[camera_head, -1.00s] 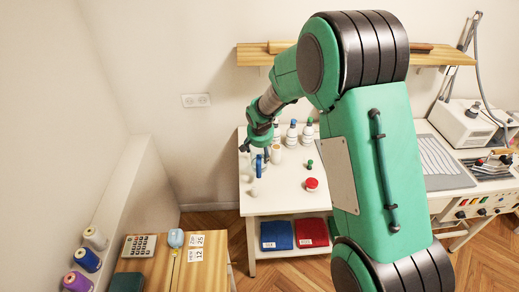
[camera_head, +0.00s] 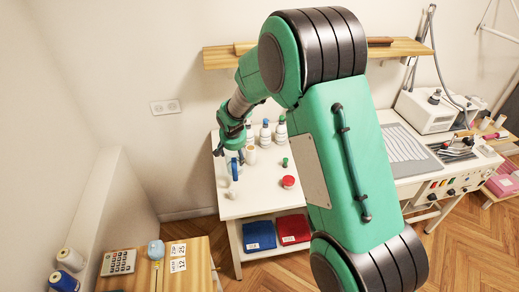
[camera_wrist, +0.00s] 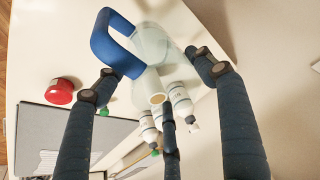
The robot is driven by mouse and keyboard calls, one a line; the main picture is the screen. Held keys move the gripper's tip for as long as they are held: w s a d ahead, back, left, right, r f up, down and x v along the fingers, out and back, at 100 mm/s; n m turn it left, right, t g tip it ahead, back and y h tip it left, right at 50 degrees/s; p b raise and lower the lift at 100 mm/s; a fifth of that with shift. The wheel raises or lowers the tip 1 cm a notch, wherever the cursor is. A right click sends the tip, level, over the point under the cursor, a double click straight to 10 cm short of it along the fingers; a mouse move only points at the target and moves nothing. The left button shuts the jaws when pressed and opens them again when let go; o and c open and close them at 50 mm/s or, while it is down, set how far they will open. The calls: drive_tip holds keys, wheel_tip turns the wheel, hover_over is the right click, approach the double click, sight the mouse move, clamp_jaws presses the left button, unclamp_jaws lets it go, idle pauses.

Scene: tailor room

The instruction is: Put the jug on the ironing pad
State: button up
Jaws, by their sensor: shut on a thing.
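The jug (camera_wrist: 150,42) has a pale, see-through body and a blue handle, and lies between my fingers in the wrist view. In the head view its blue handle (camera_head: 234,171) shows above the left part of the white table. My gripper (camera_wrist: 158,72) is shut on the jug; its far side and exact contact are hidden. In the head view my gripper (camera_head: 238,155) is small and partly hides the jug. I cannot tell whether the jug is clear of the tabletop. The grey ironing pad (camera_head: 406,148) lies to the right, behind my arm, with its left part hidden.
A cream spool (camera_head: 250,155) and several bottles (camera_head: 265,132) stand close to the jug. A red-lidded jar (camera_head: 288,182) and a small green-topped item (camera_head: 285,162) are to its right. A wooden shelf (camera_head: 225,57) is above. A white machine (camera_head: 425,110) stands behind the pad.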

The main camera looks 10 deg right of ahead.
drive_tip(key=shift+d, duration=0.15)
drive_tip(key=s+d+m+p, duration=0.2)
drive_tip(key=s+d, duration=0.3)
drive_tip(key=d, duration=0.8)
drive_tip(key=s+d+r+m+g+h+p, duration=0.1)
drive_tip(key=s+d, duration=0.5)
drive_tip(key=d, duration=0.8)
drive_tip(key=s+d+m+h+p, duration=0.1)
drive_tip(key=s+d+m+p, duration=0.2)
drive_tip(key=d, duration=1)
drive_tip(key=s+m, duration=0.1)
drive_tip(key=s, duration=0.2)
drive_tip(key=shift+s+d+r+m, duration=0.2)
drive_tip(key=shift+d+m, duration=0.1)
drive_tip(key=shift+m, duration=0.1)
drive_tip(key=shift+w, duration=0.15)
drive_tip(key=w+d+p, duration=0.1)
drive_tip(key=w+d, duration=0.2)
drive_tip(key=w, duration=0.4)
drive_tip(key=w+d+f+p, duration=0.1)
drive_tip(key=w+d, duration=0.2)
drive_tip(key=w, duration=0.4)
drive_tip(key=shift+w+f, duration=0.25)
drive_tip(key=shift+w, duration=0.05)
